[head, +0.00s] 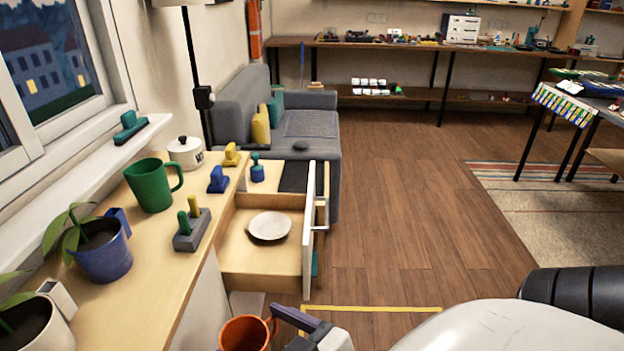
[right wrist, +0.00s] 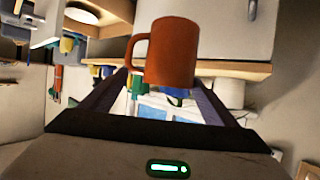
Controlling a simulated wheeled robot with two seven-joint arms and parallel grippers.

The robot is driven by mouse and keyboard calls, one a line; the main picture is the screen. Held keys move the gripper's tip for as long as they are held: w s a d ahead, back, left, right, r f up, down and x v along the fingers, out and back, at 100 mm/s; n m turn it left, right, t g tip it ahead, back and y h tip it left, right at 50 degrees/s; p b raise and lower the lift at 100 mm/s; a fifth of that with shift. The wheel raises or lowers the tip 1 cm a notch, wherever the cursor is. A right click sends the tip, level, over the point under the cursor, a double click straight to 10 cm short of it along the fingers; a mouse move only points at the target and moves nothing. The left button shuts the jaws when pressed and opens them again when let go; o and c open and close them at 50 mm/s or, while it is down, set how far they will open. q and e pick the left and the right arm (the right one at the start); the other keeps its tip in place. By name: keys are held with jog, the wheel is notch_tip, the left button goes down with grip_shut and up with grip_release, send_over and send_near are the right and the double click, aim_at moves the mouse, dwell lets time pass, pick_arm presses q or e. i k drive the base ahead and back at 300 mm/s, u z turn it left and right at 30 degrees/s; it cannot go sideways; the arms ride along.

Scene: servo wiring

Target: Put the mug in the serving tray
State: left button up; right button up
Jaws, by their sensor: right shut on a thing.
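An orange mug (head: 240,335) is at the bottom edge of the head view, partly cut off, with its handle toward my right gripper (head: 282,316). In the right wrist view the orange mug (right wrist: 172,52) sits at the fingertips of my right gripper (right wrist: 161,82), which is shut on it. The mug looks upright and held clear of the counter. A green mug (head: 150,186) stands on the counter at the left. I cannot pick out a serving tray in either view. My left gripper is not in view.
An open drawer (head: 256,255) holds a white plate (head: 270,226). The wooden counter (head: 160,262) carries a lidded white pot (head: 185,152), a grey block with pegs (head: 192,236) and potted plants (head: 103,255). A grey sofa (head: 318,120) stands beyond.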

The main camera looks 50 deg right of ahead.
aim_at(302, 188)
jog(key=k, duration=0.1)
jog(key=z, duration=2.75)
jog(key=i, duration=3.4)
jog(key=u, duration=4)
jog(key=i, duration=0.5)
jog(key=z, duration=0.1)
